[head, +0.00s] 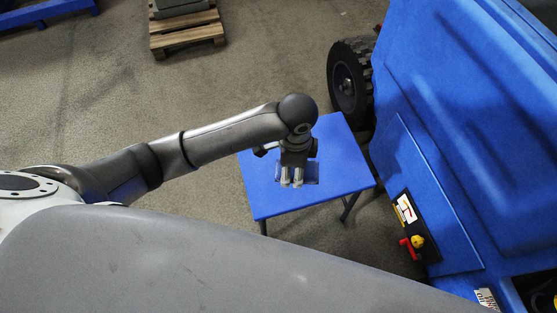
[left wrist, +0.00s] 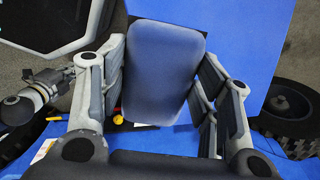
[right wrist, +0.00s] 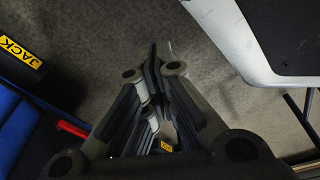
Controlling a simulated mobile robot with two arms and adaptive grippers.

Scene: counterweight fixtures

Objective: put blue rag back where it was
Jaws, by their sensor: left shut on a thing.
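The blue rag (left wrist: 165,60) shows as a dark blue-grey, round-cornered slab between the fingers of my left gripper in the left wrist view. My left gripper (head: 292,183) is shut on it, with finger pads on both sides. In the head view the gripper points down over a blue table (head: 342,150), and a small part of the rag (head: 312,173) shows beside the fingers. I cannot tell whether the rag touches the table top. My right gripper (right wrist: 160,55) shows only in the right wrist view, its fingers together and empty over the floor.
A large blue machine (head: 470,110) with a black wheel (head: 350,80) stands close to the table's right. Its panel has a red and a yellow control (head: 417,241). A wooden pallet (head: 187,32) lies at the back. The visible table top is otherwise bare.

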